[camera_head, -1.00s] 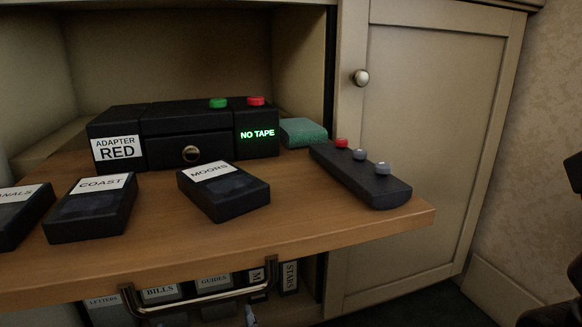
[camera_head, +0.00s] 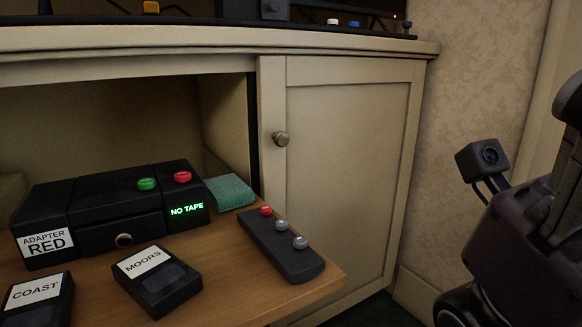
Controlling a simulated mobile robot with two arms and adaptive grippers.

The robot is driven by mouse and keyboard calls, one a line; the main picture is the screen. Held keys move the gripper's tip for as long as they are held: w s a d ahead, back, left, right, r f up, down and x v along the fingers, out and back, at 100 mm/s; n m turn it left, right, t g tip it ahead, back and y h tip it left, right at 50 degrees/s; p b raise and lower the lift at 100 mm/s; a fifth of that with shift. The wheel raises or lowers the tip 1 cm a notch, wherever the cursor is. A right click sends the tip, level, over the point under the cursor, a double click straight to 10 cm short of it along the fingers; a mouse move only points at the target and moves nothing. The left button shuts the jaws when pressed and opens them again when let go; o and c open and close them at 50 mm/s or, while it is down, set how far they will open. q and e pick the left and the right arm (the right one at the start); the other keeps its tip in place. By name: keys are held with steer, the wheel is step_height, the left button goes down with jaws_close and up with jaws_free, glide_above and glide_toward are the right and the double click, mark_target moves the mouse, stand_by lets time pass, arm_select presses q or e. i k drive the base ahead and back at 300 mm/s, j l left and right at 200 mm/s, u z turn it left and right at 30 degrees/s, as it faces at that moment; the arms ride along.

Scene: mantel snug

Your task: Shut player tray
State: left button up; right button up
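The player (camera_head: 105,210) is a black box on the pull-out shelf. It has an "ADAPTER RED" label, a green button (camera_head: 147,184), a red button (camera_head: 182,176) and a lit "NO TAPE" display (camera_head: 187,209). The player tray (camera_head: 105,236) is the middle front part with a small round knob (camera_head: 123,240). Its front looks about flush with the housing, but I cannot tell if it is fully shut. My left gripper is not in view.
Cassettes "MOORS" (camera_head: 157,280) and "COAST" (camera_head: 38,298) lie in front of the player on the wooden shelf (camera_head: 225,302). A black remote (camera_head: 281,245) lies at its right end, near a green block (camera_head: 230,192). A shut cabinet door (camera_head: 345,170) stands behind.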

mark_target(242, 287)
steer(key=k+l, duration=0.7)
steer(key=k, duration=0.15)
